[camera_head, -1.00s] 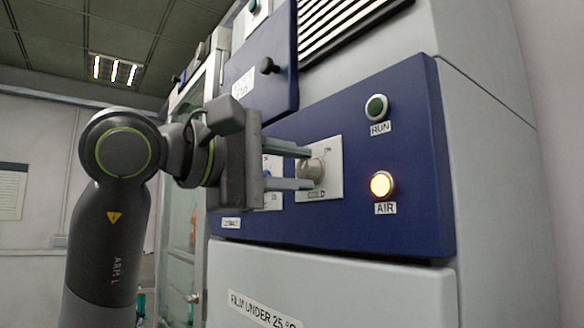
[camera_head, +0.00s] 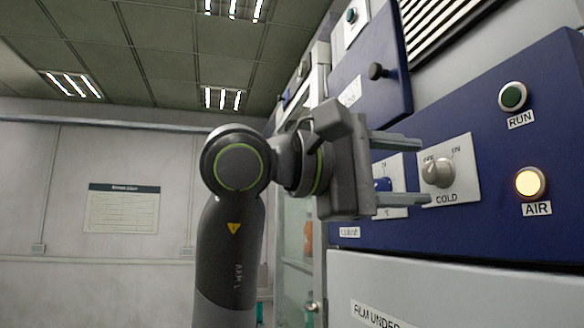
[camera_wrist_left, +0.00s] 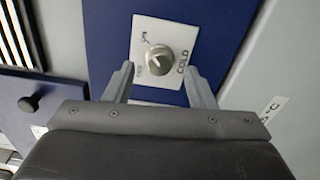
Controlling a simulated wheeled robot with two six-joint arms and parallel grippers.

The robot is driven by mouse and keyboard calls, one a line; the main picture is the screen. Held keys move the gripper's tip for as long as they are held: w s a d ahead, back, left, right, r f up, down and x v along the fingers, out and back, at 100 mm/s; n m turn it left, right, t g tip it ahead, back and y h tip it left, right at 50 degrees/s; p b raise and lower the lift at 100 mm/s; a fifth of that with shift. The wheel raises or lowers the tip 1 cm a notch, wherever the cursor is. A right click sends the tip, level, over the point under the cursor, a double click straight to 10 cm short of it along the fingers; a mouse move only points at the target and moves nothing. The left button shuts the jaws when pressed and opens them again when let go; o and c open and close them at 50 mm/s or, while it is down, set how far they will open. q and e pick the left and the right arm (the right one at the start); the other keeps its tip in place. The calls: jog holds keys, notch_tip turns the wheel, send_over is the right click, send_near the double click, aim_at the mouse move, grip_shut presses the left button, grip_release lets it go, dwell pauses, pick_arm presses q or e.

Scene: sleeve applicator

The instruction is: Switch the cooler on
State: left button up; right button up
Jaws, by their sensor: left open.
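The cooler's grey COLD knob (camera_head: 437,172) sits on a white plate (camera_head: 465,185) marked OFF and ON, on a blue panel. Its pointer seems to face the OFF side. The knob also shows in the left wrist view (camera_wrist_left: 160,60), between the fingers in the picture. My left gripper (camera_head: 422,171) is open and empty, its fingers pointing at the plate, one above and one below the knob. The fingertips look short of the knob and apart from it. My right gripper is in neither view.
A dark green RUN button (camera_head: 512,96) and a lit yellow AIR button (camera_head: 530,182) are right of the knob. A blue knob (camera_head: 383,185) lies to its left, partly behind my gripper. A blue door with a black knob (camera_head: 377,71) is above.

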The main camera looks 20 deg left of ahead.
pick_arm(q)
jog(key=b+v, duration=0.2)
jog(key=v, duration=1.3)
jog(key=shift+b, duration=0.3)
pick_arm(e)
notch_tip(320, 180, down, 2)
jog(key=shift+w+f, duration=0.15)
pick_arm(q)
jog(key=shift+a, duration=0.1)
